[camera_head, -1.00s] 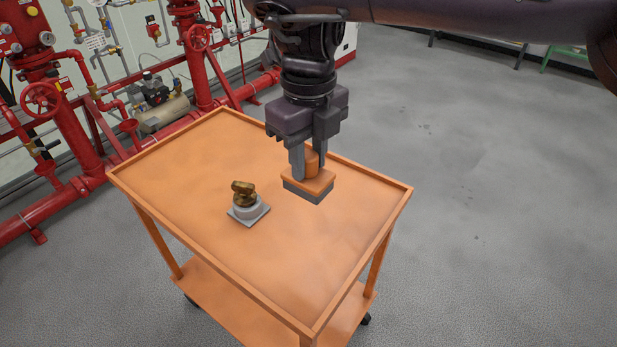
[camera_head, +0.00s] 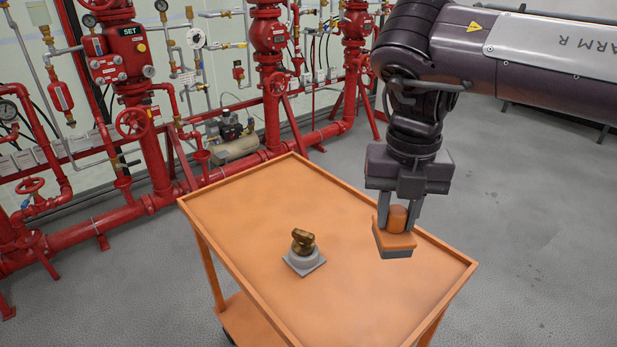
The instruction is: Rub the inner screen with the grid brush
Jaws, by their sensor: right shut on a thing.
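My right gripper (camera_head: 398,215) is shut on the orange handle of the grid brush (camera_head: 394,240), a block with a grey underside. It holds the brush above the right part of the orange cart top, apart from the brass piece. A brass fitting (camera_head: 303,240) sits on a grey round holder with a square base (camera_head: 304,262) near the middle of the cart top. I cannot make out the inner screen; it may be hidden in the brass fitting. My left gripper is not in view.
The orange cart (camera_head: 240,194) has a raised rim and a lower shelf. Red sprinkler pipes and valves (camera_head: 273,81) stand along the wall behind and to the left. The cart top is otherwise bare. Grey floor (camera_head: 530,230) is clear at the right.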

